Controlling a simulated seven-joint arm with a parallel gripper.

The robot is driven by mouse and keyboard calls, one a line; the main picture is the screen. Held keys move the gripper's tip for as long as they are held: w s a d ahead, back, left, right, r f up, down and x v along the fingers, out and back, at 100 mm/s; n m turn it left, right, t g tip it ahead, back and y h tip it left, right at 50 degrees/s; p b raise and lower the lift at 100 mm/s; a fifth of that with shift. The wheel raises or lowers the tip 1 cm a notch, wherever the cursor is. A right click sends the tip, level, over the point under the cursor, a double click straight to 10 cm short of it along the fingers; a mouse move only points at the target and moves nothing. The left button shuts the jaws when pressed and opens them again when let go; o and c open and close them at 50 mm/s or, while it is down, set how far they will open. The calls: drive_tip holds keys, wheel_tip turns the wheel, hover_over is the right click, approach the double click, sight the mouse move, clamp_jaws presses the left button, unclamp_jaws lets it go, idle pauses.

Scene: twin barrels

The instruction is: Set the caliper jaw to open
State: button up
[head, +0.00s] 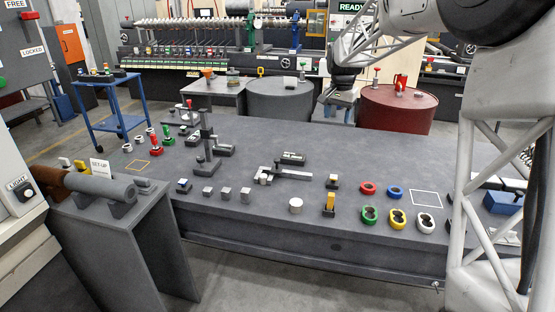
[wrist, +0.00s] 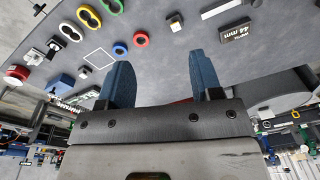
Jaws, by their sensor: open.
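The caliper (head: 290,174), a grey bar with an upright jaw at its left part, lies on the middle of the dark grey bench. A pale round piece (head: 264,178) is at its left end; I cannot tell whether the jaws touch it. A dark plate behind it reads "44 mm" in the wrist view (wrist: 236,32), where part of the caliper (wrist: 222,9) shows at the top edge. My gripper (wrist: 160,60) has two blue fingers wide apart with nothing between them. In the head view my gripper (head: 342,97) hangs over the bench's far edge, well behind and right of the caliper.
Red, blue, green, yellow and white rings (head: 397,218) lie on the right of the bench (head: 240,135). A dark stand (head: 206,145) rises left of the caliper. Small blocks (head: 226,193) and a white cylinder (head: 296,205) sit in front. A red barrel (head: 398,112) and a grey barrel (head: 279,103) stand behind.

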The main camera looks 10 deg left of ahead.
drive_tip(key=w+a+f, duration=1)
drive_tip(key=w+a, duration=0.2)
drive_tip(key=w, duration=0.1)
drive_tip(key=m+g, duration=0.1)
drive_tip(key=m, duration=0.1)
hover_over(277, 159)
wheel_tip(277, 159, down, 16)
drive_tip(key=shift+r, duration=0.15)
drive_tip(key=shift+f, duration=0.2)
drive_tip(key=shift+f, duration=3.8)
clamp_jaws()
